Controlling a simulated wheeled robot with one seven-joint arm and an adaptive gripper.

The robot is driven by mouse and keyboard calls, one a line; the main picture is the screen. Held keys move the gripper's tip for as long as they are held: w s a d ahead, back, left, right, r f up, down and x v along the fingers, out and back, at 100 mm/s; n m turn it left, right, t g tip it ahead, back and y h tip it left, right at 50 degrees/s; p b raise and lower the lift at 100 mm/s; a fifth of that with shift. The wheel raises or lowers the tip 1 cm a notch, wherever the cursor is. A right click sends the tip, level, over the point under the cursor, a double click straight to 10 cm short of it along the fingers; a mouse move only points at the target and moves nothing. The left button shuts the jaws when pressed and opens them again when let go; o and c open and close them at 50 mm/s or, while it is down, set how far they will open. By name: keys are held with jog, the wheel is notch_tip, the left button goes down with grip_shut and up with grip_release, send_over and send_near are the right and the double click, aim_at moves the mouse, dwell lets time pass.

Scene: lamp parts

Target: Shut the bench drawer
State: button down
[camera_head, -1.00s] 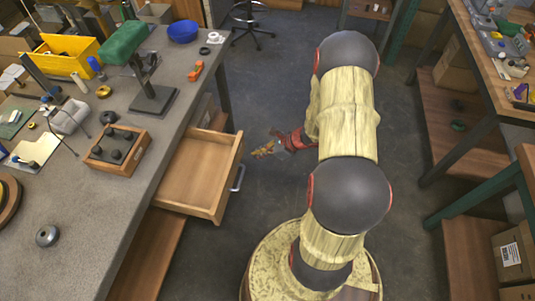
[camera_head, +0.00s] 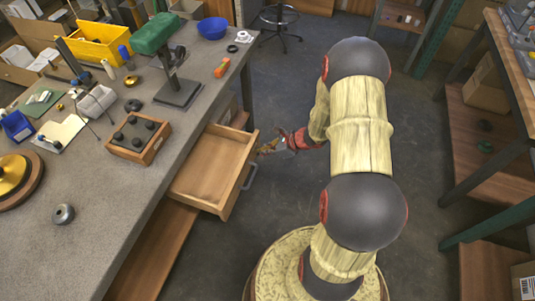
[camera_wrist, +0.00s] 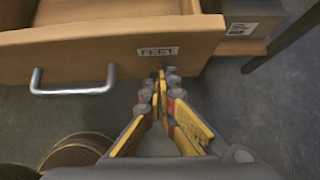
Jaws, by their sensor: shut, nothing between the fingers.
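The bench drawer (camera_head: 215,167) is pulled out from under the grey bench and looks empty inside. Its wooden front (camera_wrist: 120,50) carries a "FEET" label (camera_wrist: 158,51) and a metal bar handle (camera_wrist: 73,88). The handle also shows in the head view (camera_head: 250,177). My gripper (camera_wrist: 162,80) is shut and empty, with its fingertips at the drawer front, below the label and right of the handle. I cannot tell whether they touch it. In the head view my gripper (camera_head: 268,147) is beside the drawer's far front corner.
The grey bench top (camera_head: 110,215) holds a wooden tray of dark feet (camera_head: 138,137), a green-headed lamp (camera_head: 155,35), a yellow bin (camera_head: 98,43) and a blue bowl (camera_head: 212,28). Open floor (camera_head: 290,90) lies beyond my arm. Shelving stands at right.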

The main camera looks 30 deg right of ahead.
aim_at(209, 142)
jog(key=w+a, duration=0.5)
jog(key=w, duration=0.1)
jog(key=w+a+b, duration=0.1)
jog(key=w+a, duration=0.4)
jog(key=w, duration=0.2)
jog(key=w+a+b, duration=0.1)
jog(key=w+a, duration=0.4)
jog(key=w, duration=0.1)
jog(key=shift+w+a, duration=0.1)
jog(key=shift+w, duration=0.15)
